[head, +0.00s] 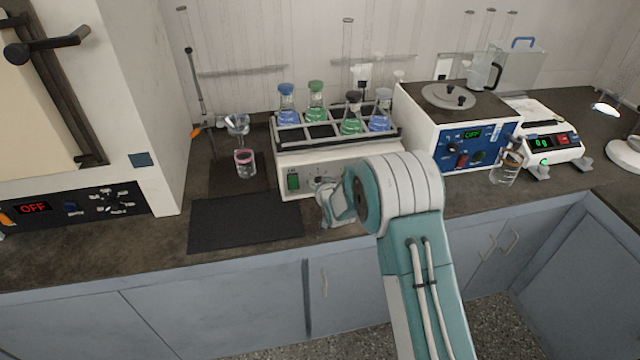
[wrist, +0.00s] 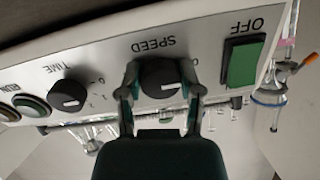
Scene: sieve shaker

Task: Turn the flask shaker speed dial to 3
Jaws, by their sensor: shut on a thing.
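The flask shaker (head: 350,160) is a pale box on the bench, with several coloured flasks in its top rack. Its black speed dial (wrist: 162,78) shows in the wrist view under the upside-down word SPEED. My gripper (wrist: 160,85) is shut on the dial, one finger on each side of it. The dial's pointer and most of its scale are hidden or too small to read. In the head view my gripper (head: 328,188) is at the shaker's front panel, and my arm hides the panel's right part.
The green OFF switch (wrist: 243,62) and the TIME dial (wrist: 68,94) flank the speed dial. A dark mat (head: 245,222) lies on the bench in front. A blue-panelled bath (head: 470,145) stands right of the shaker, and a beaker (head: 245,164) stands to its left.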

